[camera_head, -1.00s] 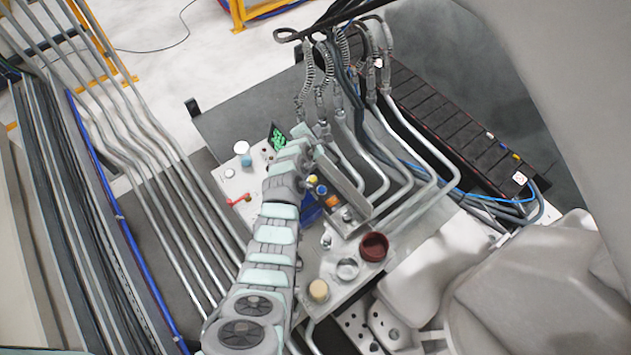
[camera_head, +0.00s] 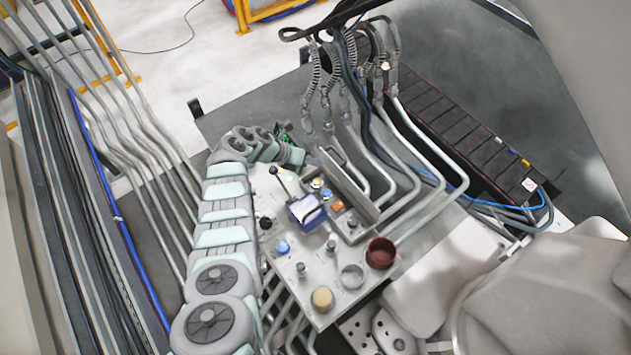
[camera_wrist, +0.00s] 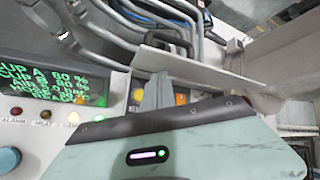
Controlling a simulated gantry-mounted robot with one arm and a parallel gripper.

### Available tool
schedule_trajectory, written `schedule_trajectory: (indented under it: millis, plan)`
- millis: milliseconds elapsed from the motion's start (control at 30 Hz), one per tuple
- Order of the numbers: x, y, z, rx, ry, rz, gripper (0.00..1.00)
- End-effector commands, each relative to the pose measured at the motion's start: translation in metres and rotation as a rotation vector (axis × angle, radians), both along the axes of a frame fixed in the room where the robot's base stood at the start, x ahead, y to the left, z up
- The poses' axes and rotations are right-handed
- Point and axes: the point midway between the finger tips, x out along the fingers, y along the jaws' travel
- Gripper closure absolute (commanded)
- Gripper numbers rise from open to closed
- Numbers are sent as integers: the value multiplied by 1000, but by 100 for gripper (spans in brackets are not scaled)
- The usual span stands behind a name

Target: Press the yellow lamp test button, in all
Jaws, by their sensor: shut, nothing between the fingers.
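A yellow button (camera_head: 317,183) sits on the grey control panel (camera_head: 325,262), beside a blue button (camera_head: 326,194) and an orange one (camera_head: 337,206). My gripper's grey fingers are together and empty, pointing toward the panel.
A lit green-text display (camera_wrist: 55,80) stands left of the fingers, with small lamps below. A raised metal plate (camera_head: 348,185) borders the buttons. Pipes (camera_head: 400,180) run behind.

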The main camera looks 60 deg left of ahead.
Motion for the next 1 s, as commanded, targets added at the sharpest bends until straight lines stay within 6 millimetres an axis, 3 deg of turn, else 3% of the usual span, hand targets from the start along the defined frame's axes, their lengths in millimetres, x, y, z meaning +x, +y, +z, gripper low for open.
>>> schedule_trajectory:
  millis: [367,1000]
  plan:
    - [0,1,-17,3,0,0,100]
    - [0,1,-85,2,0,0,100]
